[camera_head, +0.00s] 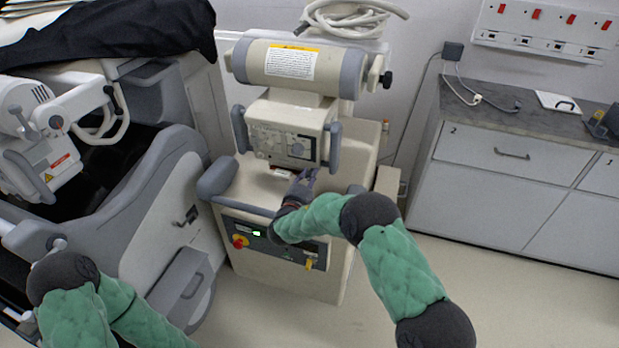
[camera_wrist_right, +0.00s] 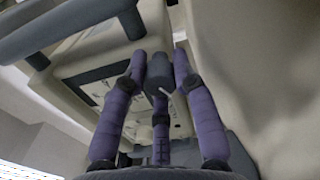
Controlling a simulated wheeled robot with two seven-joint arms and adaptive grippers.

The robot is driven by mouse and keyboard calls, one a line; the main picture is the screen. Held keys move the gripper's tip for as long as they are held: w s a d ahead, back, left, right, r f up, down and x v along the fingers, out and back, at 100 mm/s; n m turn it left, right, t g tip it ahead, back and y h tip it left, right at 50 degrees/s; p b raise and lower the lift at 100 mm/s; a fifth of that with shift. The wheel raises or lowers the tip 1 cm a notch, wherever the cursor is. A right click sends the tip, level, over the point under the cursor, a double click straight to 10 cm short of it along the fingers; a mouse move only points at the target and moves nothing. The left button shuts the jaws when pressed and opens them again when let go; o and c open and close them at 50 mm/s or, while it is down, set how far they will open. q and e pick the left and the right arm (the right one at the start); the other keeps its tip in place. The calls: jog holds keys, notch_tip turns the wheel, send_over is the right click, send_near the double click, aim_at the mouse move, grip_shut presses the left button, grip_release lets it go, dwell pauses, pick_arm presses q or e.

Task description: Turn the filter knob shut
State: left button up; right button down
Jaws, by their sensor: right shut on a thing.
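The beige mobile X-ray cart (camera_head: 290,265) stands in the middle of the head view, with a control panel (camera_head: 285,140) below its horizontal cylinder. My right gripper (camera_head: 307,176) has dark purple fingers and reaches up to the lower right edge of that panel. In the right wrist view its fingers (camera_wrist_right: 160,62) close around a dark grey cylindrical knob (camera_wrist_right: 158,72) with a small pale mark, apparently the filter knob. The fingers hide the knob in the head view. My left arm shows at the lower left, but its gripper is out of view.
A grey-topped drawer cabinet (camera_head: 510,155) is at the right. A red emergency button (camera_head: 238,241) sits on the cart's front. Floor is clear at the lower right.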

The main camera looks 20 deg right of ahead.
dwell(0.3)
jog(key=c, duration=1)
grip_release()
jog(key=shift+s+a, duration=0.1)
jog(key=v, duration=1.1)
jog(key=shift+s+a, duration=0.2)
jog(key=shift+s, duration=0.1)
